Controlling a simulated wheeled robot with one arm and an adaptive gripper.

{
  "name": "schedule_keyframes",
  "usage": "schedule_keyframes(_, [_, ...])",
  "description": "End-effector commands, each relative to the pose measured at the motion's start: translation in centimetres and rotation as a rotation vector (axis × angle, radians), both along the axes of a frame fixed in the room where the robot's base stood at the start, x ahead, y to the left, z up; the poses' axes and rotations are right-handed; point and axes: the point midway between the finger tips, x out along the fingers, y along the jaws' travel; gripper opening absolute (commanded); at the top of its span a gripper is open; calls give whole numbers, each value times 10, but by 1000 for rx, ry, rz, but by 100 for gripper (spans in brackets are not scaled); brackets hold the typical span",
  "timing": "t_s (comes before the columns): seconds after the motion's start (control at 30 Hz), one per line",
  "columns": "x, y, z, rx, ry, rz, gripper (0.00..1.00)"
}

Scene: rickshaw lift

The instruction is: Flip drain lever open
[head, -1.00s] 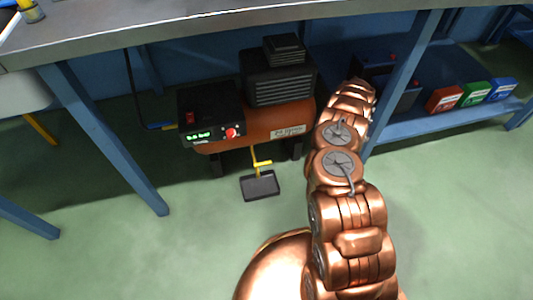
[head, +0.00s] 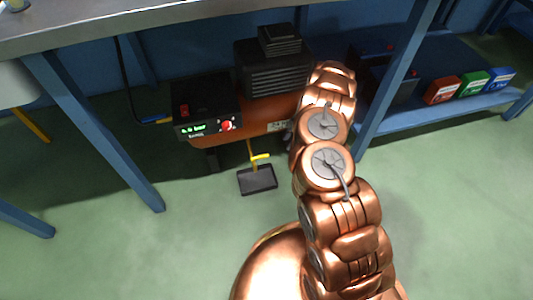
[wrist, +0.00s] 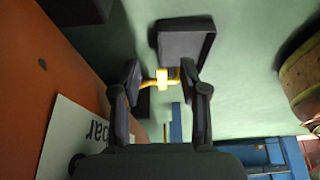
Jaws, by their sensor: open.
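The yellow drain lever (head: 260,157) sits on a yellow pipe under the orange compressor tank (head: 230,138), above a dark drip tray (head: 257,180). In the wrist view, the lever (wrist: 160,80) lies between the two dark fingers of my gripper (wrist: 161,75). The fingers are open, one on each side of it. I cannot tell whether either finger touches it. The drip tray (wrist: 185,45) appears beyond the fingertips. The orange tank (wrist: 65,75) fills the left of the wrist view. In the head view my copper arm hides the tank's right end, and the gripper is mostly hidden.
The compressor has a black control box (head: 207,108) with a green display and red knob. A metal-topped bench (head: 180,25) with blue legs stands over it. Red, green and blue boxes (head: 474,83) stand on a low shelf at right. The green floor in front is clear.

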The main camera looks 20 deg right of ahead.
Motion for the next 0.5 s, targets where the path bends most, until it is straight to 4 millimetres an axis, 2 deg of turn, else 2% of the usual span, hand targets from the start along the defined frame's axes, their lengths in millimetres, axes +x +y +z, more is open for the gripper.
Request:
schedule_keyframes(0.03, [-1, 11, -2, 4, 3, 5, 44])
schedule_keyframes(0.43, [-1, 81, -2, 1, 2, 3, 44])
schedule_keyframes(0.5, [-1, 85, -14, -1, 3, 0, 44])
